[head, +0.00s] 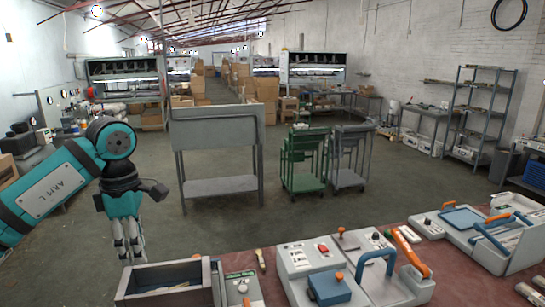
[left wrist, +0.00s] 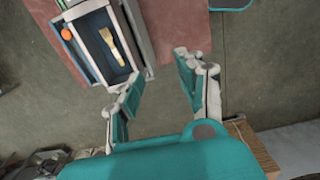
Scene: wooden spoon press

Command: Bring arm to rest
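My left arm (head: 60,190) comes in from the left in the head view, with its gripper (head: 130,250) pointing down just behind the grey bin (head: 166,299) at the table's left end. In the left wrist view the gripper (left wrist: 157,86) is open, with a clear gap between its fingers and only floor showing there. My right gripper is in neither view.
The reddish table (head: 285,240) carries a grey press station (head: 325,278) with blue and orange handles, and another station (head: 490,245) at right. Carts and a grey stand (head: 217,150) stand beyond; floor between is clear.

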